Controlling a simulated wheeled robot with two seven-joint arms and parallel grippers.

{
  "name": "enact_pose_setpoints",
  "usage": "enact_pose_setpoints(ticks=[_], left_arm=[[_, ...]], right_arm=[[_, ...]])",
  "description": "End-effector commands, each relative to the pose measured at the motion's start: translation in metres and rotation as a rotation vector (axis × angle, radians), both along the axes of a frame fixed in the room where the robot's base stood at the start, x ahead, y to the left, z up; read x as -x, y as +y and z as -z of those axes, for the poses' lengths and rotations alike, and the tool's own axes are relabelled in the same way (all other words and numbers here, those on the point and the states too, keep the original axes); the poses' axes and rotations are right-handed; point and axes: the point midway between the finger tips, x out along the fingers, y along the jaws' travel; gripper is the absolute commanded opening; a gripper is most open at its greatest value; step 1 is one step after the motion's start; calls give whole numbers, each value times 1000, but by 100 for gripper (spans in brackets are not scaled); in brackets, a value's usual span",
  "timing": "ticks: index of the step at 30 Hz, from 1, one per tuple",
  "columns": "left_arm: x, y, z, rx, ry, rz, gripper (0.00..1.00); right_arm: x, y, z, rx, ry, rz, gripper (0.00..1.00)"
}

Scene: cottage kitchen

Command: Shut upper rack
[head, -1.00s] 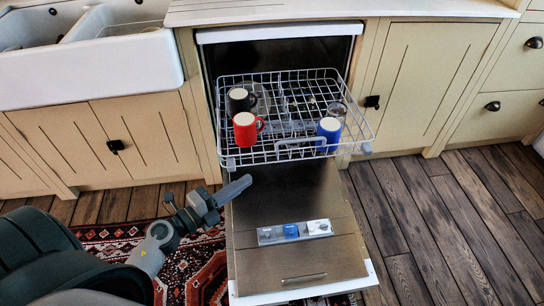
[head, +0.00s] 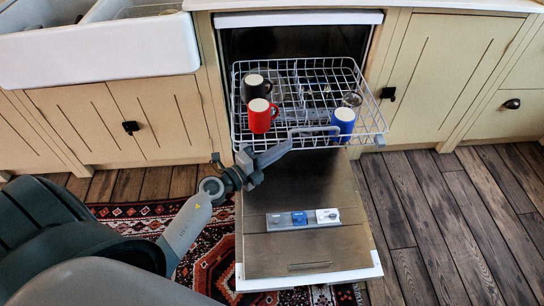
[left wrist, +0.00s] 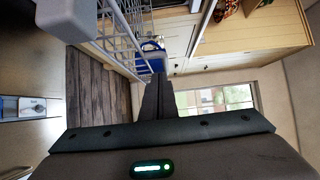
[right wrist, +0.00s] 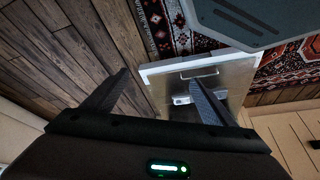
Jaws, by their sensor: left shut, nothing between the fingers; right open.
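The upper rack (head: 292,65) is a white wire rack pulled out of the dishwasher. It holds a black mug (head: 257,88), a red mug (head: 261,116), a blue mug (head: 343,121) and a clear glass (head: 351,99). My left gripper (head: 288,146) is shut and empty, its fingertips at the rack's front edge near the handle; I cannot tell if they touch. In the left wrist view the shut fingers (left wrist: 157,84) point toward the blue mug (left wrist: 149,57), beside the rack wires (left wrist: 118,35). My right gripper (right wrist: 162,82) is open and empty, away from the rack.
The dishwasher door (head: 301,245) lies open below the rack, with a detergent dispenser (head: 303,218) on it. A white sink (head: 110,45) is at the left. A patterned rug (head: 213,250) lies on the wooden floor (head: 430,220); the floor at the right is clear.

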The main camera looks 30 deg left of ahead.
Motion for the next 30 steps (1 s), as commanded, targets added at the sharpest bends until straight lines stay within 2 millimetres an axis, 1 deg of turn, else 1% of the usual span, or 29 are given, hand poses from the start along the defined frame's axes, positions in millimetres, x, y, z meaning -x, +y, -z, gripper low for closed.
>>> enact_pose_setpoints(ticks=[1,3,6,10,17,23,26,30], left_arm=[[-7,3,2,-1,-2,-1,0],[-14,6,2,-1,-1,-1,0],[-20,9,2,0,0,0,0],[-24,11,1,0,1,0,0],[-25,11,1,0,1,0,0],[-26,12,1,0,0,0,0],[-29,14,1,0,0,0,0],[-40,21,1,-3,0,-1,0]], right_arm=[[-2,1,2,-5,-9,-1,79],[-4,4,2,-12,-21,-2,79],[-6,7,0,-21,-38,-6,79],[-4,10,-1,-28,-43,-8,79],[2,11,-1,-31,-37,-10,79],[1,11,0,-29,-36,-10,79],[0,11,0,-28,-37,-10,79],[-3,11,1,-30,-45,-10,79]])
